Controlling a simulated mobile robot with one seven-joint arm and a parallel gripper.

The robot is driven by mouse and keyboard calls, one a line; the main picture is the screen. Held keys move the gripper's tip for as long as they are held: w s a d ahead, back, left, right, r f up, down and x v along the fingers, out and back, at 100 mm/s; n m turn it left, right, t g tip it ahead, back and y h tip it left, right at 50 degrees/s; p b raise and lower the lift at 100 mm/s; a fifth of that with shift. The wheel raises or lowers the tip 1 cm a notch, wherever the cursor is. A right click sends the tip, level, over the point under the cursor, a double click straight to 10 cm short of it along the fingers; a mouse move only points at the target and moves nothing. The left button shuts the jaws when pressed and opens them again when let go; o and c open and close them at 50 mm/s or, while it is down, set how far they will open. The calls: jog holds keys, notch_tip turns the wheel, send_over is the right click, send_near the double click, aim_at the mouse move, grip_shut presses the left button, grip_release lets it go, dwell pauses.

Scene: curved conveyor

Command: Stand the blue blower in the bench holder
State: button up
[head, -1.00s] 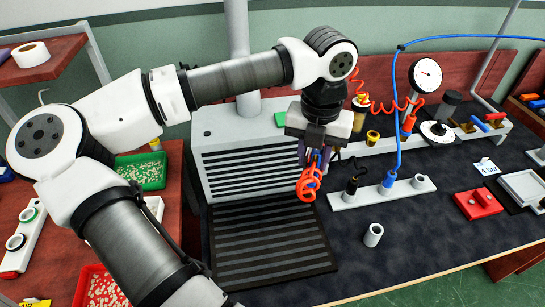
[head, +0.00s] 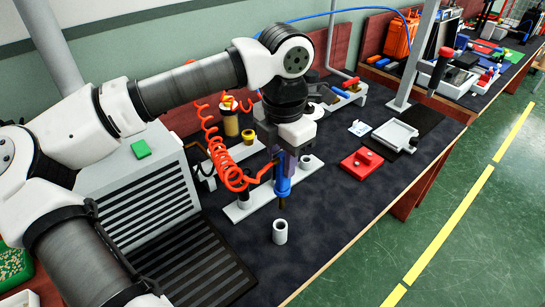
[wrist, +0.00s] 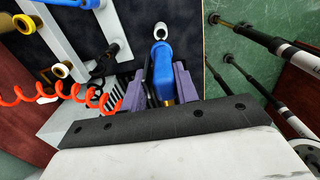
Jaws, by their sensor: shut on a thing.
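The blue blower (head: 283,185) is held upright in my gripper (head: 284,160), with a thin brownish tip pointing down. In the wrist view the blower (wrist: 162,72) sits between the two purple fingers. A small grey open cup (head: 280,233) stands alone on the dark bench, just below the tip in the head view. The cup's rim (wrist: 160,29) also shows beyond the blower in the wrist view. The tip looks apart from the cup. A light grey strip holder (head: 237,211) with a dark tool and an empty socket (head: 309,162) lies behind the blower, which hides its middle.
A red coiled hose (head: 228,172) hangs just left of my gripper. A grey ribbed box (head: 150,190) and dark mat (head: 195,265) lie left. A red block (head: 361,163) and grey tray (head: 395,136) stand right. The bench front right of the cup is clear.

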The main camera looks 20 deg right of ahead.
jog(key=shift+f+b, duration=0.1)
jog(key=shift+b, duration=0.3)
jog(key=b, duration=0.5)
send_over(280, 206)
jog(key=f, duration=0.5)
jog(key=shift+w+d+f, duration=0.2)
jog(key=shift+w+f, duration=0.15)
jog(key=shift+w, duration=0.05)
jog(key=shift+b, duration=0.55)
dwell(0.9)
jog(key=shift+f+b, duration=3.15)
jog(key=shift+f, duration=0.35)
jog(key=o, duration=0.8)
jog(key=shift+r, duration=0.1)
notch_tip(280, 206, up, 14)
jog(key=shift+f+p, duration=0.15)
jog(key=shift+p, duration=0.15)
